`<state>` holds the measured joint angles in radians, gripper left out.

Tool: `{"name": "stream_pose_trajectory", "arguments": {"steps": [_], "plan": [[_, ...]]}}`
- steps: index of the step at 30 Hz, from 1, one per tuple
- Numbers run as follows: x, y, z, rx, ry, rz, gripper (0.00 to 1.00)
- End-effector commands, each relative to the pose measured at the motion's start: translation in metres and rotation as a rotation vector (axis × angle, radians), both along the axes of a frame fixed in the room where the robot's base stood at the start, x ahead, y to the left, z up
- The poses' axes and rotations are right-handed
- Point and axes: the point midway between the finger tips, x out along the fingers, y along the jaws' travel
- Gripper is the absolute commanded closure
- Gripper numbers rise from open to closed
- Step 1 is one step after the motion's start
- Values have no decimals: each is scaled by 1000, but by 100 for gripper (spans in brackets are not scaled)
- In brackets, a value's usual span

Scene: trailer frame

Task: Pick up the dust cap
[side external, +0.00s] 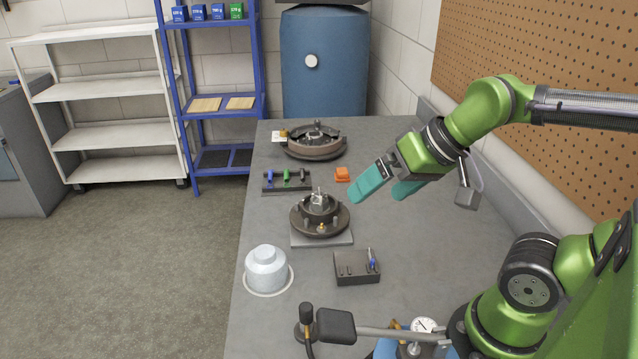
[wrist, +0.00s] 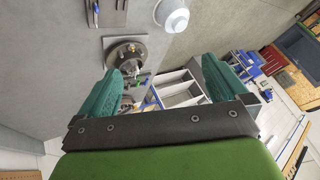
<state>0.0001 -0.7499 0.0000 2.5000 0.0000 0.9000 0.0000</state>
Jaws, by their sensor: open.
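A pale grey domed cap (side external: 266,268), which looks like the dust cap, stands upright on a light ring near the left edge of the grey bench (side external: 410,270). In the wrist view the cap (wrist: 171,15) is at the top, partly cut off by the frame. My gripper (side external: 375,194) has teal fingers and is open and empty. It hangs above the bench, behind and to the right of the cap and well apart from it. In the wrist view, the fingers of my gripper (wrist: 168,72) are spread wide with nothing held between them.
A hub (side external: 320,212) on a plate stands behind the cap, with a drum assembly (side external: 314,143) farther back. A dark holder (side external: 357,268) is right of the cap. A tool rack (side external: 287,182) and orange block (side external: 342,174) sit behind. The pegboard wall (side external: 530,55) bounds the right.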

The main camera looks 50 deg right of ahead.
Motion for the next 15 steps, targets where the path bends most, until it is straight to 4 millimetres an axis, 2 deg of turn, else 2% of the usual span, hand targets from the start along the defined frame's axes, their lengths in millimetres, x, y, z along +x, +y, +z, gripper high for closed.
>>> {"name": "stream_pose_trajectory", "arguments": {"steps": [6, 9, 11, 15], "plan": [[0, -1, -1, 0, 4, -5, 0], [4, -4, -10, -8, 47, -17, 0], [12, -4, -16, -20, 83, -22, 0], [46, 0, -30, -100, 172, 67, 0]]}}
